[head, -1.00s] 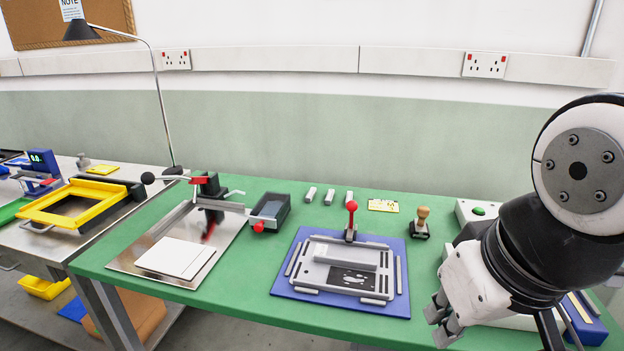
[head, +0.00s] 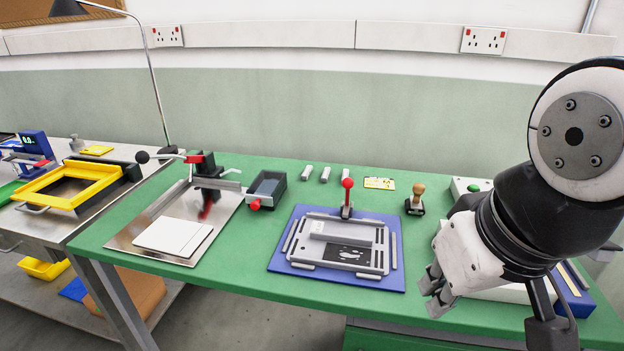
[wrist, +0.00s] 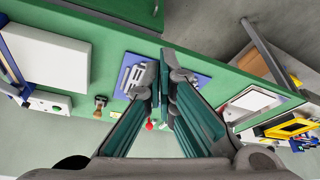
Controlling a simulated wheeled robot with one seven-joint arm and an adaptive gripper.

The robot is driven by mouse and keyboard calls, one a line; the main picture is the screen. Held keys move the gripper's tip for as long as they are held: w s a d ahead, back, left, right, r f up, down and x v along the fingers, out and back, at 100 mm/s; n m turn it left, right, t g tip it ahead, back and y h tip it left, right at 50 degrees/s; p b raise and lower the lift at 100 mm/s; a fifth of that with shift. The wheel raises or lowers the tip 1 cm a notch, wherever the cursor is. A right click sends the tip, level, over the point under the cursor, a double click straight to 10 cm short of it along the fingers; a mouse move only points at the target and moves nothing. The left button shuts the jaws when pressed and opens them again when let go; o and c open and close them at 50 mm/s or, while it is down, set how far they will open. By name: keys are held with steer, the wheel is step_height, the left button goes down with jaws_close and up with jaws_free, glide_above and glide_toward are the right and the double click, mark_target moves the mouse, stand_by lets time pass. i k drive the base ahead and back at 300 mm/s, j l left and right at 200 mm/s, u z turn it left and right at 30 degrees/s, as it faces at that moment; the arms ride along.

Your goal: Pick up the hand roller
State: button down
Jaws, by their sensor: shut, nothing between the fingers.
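I cannot make out a whole hand roller. A red grip (head: 254,205) sticks out at the front of a small dark tray (head: 283,193) on the green bench and may be its handle; the rest is unclear. My gripper (head: 432,292) is at the right in the head view, near the bench's front edge, well to the right of that tray. It is shut and empty. In the wrist view, my fingers (wrist: 165,92) point over the bench and hide part of it.
A blue board (head: 390,280) with a grey frame and a red-knobbed lever (head: 347,184) stands between tray and gripper. A wooden-knobbed stamp (head: 416,190) is behind my gripper. A metal plate (head: 125,245) with a clamp is left of the tray. Green bench (head: 240,262) shows between them.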

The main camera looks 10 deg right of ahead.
mark_target(419, 188)
steer(key=i+j+z, duration=0.75)
steer(key=j, duration=0.4)
steer(key=i, duration=0.05)
